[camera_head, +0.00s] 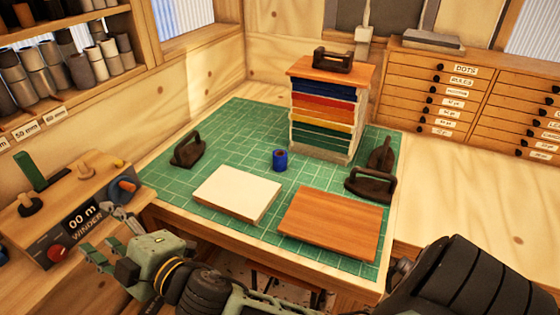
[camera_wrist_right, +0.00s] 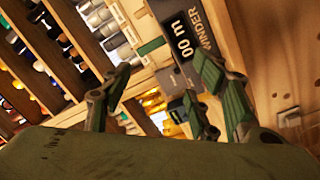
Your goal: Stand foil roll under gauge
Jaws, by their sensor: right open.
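A small blue roll (camera_head: 280,160) stands upright on the green cutting mat (camera_head: 235,135), a little left of the front of a stack of coloured layers. I take it for the foil roll. Nothing is clearly marked as a gauge, so I cannot tell which thing it is. My right gripper (camera_head: 108,236) is at the lower left, in front of the winder and off the mat, well away from the roll. It is open and empty. In the right wrist view its spread fingers (camera_wrist_right: 163,78) frame the winder. My left gripper is not in view.
The coloured stack (camera_head: 323,122) has a wooden board (camera_head: 300,68) and a dark handled weight on top. A white slab (camera_head: 236,193), a brown board (camera_head: 332,222) and several dark handled weights (camera_head: 188,150) lie on the mat. The winder (camera_head: 85,222) stands left. The mat's back left is clear.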

